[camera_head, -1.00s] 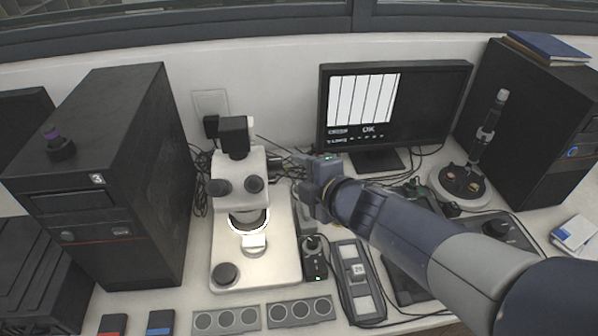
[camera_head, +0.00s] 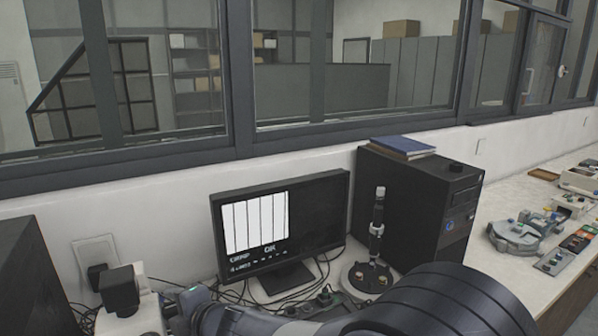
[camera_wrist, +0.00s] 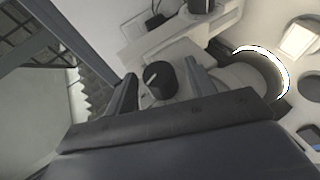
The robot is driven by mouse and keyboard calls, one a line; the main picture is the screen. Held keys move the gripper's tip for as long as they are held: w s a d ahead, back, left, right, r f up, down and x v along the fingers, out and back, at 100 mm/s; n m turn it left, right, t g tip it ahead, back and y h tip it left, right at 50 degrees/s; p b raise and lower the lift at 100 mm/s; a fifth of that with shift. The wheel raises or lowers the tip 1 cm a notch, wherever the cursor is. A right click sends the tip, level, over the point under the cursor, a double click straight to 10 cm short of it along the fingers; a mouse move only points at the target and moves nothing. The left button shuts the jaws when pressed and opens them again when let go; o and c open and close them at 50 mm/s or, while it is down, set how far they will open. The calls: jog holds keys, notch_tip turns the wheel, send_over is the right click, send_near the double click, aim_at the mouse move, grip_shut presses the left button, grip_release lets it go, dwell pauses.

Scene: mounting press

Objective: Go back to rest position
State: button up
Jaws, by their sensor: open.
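My gripper (camera_wrist: 162,78) is open in the wrist view, with its two dark fingers spread apart. A black knob-like part (camera_wrist: 160,80) shows between the fingers; I cannot tell whether anything touches it, and nothing looks gripped. The microscope's bright ring (camera_wrist: 283,72) is to the right in that view. In the head view my arm crosses the bottom edge, and its wrist (camera_head: 192,298) with a small green light is just right of the white microscope (camera_head: 128,316). The fingers are not clear there, and most of the microscope is cut off.
A monitor (camera_head: 312,222) showing "OK" stands behind my arm. A black computer case (camera_head: 425,205) with a blue book (camera_head: 403,147) on top is to its right, and a round-based stand (camera_head: 376,240) is in front of it. A window wall runs behind. The bench continues right with more equipment (camera_head: 525,236).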

jog(key=shift+w+a+f, duration=0.3)
jog(key=shift+a, duration=0.15)
jog(key=shift+r, duration=0.1)
jog(key=p+v, duration=0.2)
jog(key=v, duration=0.9)
jog(key=b+x, duration=0.2)
jog(key=x, duration=0.9)
jog(key=shift+f+b, duration=0.35)
jog(key=shift+b, duration=0.3)
jog(key=shift+r+t+b, duration=0.1)
jog(key=shift+t+b, duration=0.2)
jog(key=shift+b, duration=0.55)
jog(key=n+t+y+b, duration=0.1)
jog(key=t+y+b, duration=0.1)
jog(key=b, duration=1.4)
jog(key=shift+n+y+b, duration=0.3)
jog(key=shift+y+b, duration=0.1)
jog(key=shift+y, duration=0.2)
jog(key=n+t+y+b, duration=0.1)
jog(key=b, duration=0.6)
jog(key=shift+t+y, duration=0.4)
